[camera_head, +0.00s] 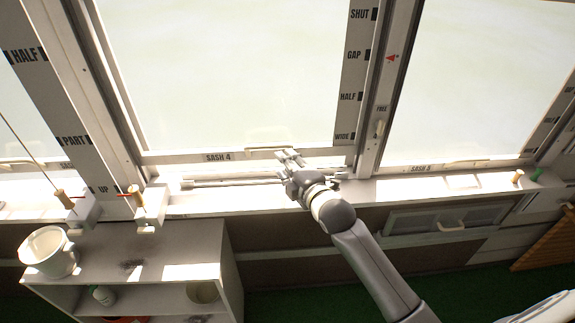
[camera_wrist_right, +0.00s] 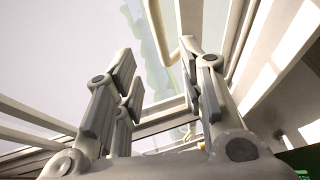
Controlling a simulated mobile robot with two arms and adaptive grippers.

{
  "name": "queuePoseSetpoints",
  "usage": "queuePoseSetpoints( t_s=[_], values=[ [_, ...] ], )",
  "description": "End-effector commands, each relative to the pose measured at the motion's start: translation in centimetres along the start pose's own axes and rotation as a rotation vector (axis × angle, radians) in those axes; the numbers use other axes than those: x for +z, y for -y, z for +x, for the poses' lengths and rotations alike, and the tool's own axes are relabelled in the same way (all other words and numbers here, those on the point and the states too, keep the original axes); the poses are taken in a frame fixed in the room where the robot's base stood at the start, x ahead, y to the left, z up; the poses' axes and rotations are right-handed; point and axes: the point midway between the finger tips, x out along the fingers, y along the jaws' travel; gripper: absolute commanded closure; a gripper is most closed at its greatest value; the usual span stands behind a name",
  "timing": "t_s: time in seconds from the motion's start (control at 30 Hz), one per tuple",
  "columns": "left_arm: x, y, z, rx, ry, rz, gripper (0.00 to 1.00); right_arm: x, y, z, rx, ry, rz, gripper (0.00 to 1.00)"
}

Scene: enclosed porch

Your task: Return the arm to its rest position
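My right arm reaches up from the lower right in the head view. Its right gripper (camera_head: 289,157) is at the bottom rail of the window marked SASH 4 (camera_head: 217,157), close beside that sash's pale handle (camera_head: 268,151). In the right wrist view the fingers of the right gripper (camera_wrist_right: 155,85) stand wide apart with nothing held between them. A pale curved bar (camera_wrist_right: 158,35), probably the sash handle, shows beyond the fingertips. I cannot tell whether a finger touches it. My left gripper is not in view.
Wooden pegs on white blocks (camera_head: 151,207) sit along the sill. SASH 5 (camera_head: 420,169) and a drawer-like panel with a handle (camera_head: 451,227) are to the right. Green floor lies below.

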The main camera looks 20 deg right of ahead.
Motion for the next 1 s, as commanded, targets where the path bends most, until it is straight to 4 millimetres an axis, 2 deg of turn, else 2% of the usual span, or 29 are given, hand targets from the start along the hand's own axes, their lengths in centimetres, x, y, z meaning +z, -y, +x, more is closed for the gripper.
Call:
queuePoseSetpoints(
  t_s=[0.47,0.57,0.67,0.77,0.8,0.87,0.9,0.97,1.0],
  values=[
    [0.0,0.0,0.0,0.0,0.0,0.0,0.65,0.0,0.1,-0.1,-0.001,0.0,0.001,0.63],
    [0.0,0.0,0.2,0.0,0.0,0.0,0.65,0.2,1.7,0.1,-0.025,0.006,0.024,0.63],
    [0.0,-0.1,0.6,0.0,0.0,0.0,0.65,0.8,6.0,0.4,-0.09,0.023,0.093,0.63],
    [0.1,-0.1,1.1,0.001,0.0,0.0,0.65,1.6,12.9,0.3,-0.189,0.058,0.205,0.63],
    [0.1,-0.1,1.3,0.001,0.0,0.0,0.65,2.0,16.0,-0.1,-0.235,0.077,0.256,0.63],
    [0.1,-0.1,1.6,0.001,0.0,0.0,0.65,2.4,20.6,-0.8,-0.298,0.109,0.333,0.63],
    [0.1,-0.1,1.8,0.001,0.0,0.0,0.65,2.6,23.6,-1.5,-0.34,0.132,0.382,0.63],
    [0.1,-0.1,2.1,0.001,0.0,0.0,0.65,2.9,28.1,-2.7,-0.401,0.169,0.454,0.63],
    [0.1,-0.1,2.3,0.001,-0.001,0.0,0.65,3.1,31.0,-3.8,-0.44,0.197,0.502,0.63]
  ],
)
